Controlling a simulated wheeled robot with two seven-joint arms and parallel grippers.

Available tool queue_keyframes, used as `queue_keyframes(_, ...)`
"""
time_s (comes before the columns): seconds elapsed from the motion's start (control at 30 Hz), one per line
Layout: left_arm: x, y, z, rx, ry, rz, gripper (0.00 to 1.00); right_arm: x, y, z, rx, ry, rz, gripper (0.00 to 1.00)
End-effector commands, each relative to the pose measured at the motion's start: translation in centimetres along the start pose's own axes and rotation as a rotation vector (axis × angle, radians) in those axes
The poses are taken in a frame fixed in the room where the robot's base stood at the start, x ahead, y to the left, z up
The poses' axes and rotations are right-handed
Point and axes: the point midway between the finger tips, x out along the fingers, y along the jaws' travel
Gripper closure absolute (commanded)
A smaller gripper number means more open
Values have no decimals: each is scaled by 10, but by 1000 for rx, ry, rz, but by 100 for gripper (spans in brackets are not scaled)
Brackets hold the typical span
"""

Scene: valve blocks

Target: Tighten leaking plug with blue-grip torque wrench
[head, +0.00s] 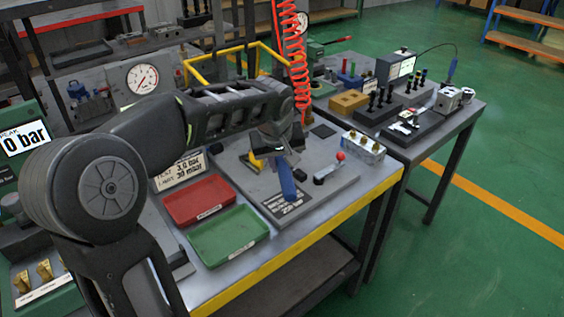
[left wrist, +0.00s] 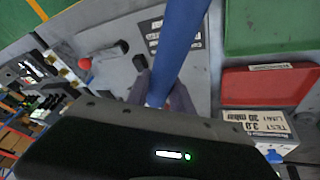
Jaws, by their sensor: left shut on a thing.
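My left gripper (head: 277,152) is over the near bench and shut on the blue grip of the torque wrench (head: 286,180). In the left wrist view the blue grip (left wrist: 184,45) runs up from between the fingers (left wrist: 158,92). The wrench's head is hidden behind the gripper and arm. A silver valve block (head: 364,147) with brass fittings sits at the bench's right edge, apart from the gripper. I cannot tell which plug leaks. My right gripper is not in view.
A red-knobbed lever (head: 339,157) stands between wrench and block. A red tray (head: 199,200) and a green tray (head: 228,236) lie at the front left. A coiled red hose (head: 292,50) hangs behind. A second bench (head: 440,135) holds dark racks.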

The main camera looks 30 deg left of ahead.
Motion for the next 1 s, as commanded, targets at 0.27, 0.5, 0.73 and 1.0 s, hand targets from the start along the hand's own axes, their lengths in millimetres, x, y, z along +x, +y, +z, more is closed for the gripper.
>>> queue_keyframes(0.27,6,0,2,0,3,2,100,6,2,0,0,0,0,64)
queue_keyframes(0.5,11,-1,4,0,3,2,100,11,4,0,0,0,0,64)
queue_keyframes(0.73,16,-2,6,0,3,2,100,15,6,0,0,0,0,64)
queue_keyframes(1.0,16,-2,6,0,3,2,100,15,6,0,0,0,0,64)
